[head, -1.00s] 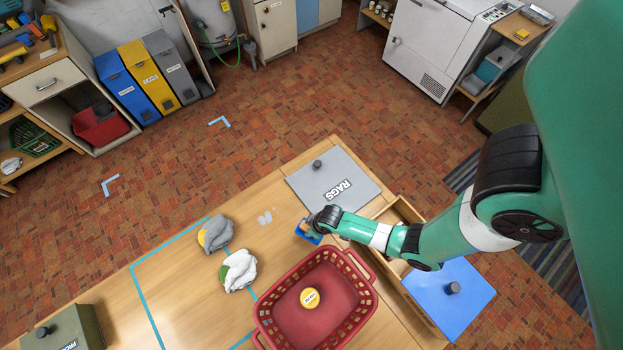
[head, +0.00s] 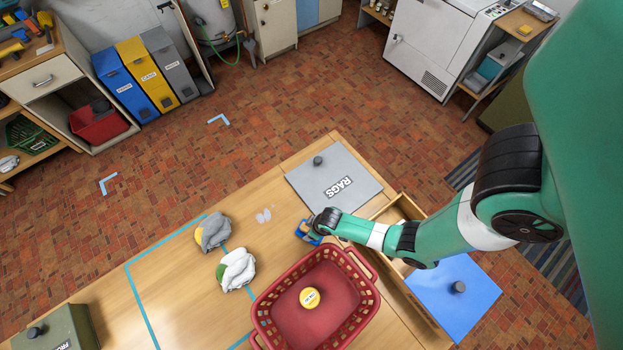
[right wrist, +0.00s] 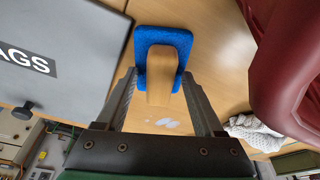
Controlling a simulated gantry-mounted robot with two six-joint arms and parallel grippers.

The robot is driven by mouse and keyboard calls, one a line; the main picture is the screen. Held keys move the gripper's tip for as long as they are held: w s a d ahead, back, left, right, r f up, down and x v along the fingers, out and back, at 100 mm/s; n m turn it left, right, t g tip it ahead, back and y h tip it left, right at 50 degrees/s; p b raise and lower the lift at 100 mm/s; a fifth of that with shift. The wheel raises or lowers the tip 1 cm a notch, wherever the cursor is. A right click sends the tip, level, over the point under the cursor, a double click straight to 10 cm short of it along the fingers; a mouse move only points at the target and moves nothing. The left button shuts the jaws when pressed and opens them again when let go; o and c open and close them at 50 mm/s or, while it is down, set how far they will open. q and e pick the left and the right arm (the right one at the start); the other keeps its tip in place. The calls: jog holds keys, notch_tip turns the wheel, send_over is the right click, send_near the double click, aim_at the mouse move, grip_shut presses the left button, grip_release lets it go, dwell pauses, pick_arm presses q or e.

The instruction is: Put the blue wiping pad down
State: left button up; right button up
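The blue wiping pad (right wrist: 162,40), with its wooden handle (right wrist: 160,82), appears to rest on the wooden table; contact beneath it is hidden. In the right wrist view my right gripper (right wrist: 159,76) has a finger on each side of the handle, with gaps showing, so it looks open around it. In the head view the pad (head: 305,235) shows beside the red basket, partly hidden by my right gripper (head: 310,226). My left gripper is not in view.
The red basket (head: 262,318) stands close to the pad. The grey RAGS lid (head: 328,176) lies behind it, near an open drawer (head: 388,213) and a blue lid (head: 452,290). Two crumpled cloths (head: 212,231) (head: 237,268) lie left. Taped table area (head: 180,290) is largely clear.

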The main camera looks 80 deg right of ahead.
jog(key=p+v, duration=0.5)
jog(key=v, duration=0.3)
jog(key=shift+w+p, duration=0.1)
jog(key=shift+p, duration=0.3)
jog(key=shift+f, duration=0.1)
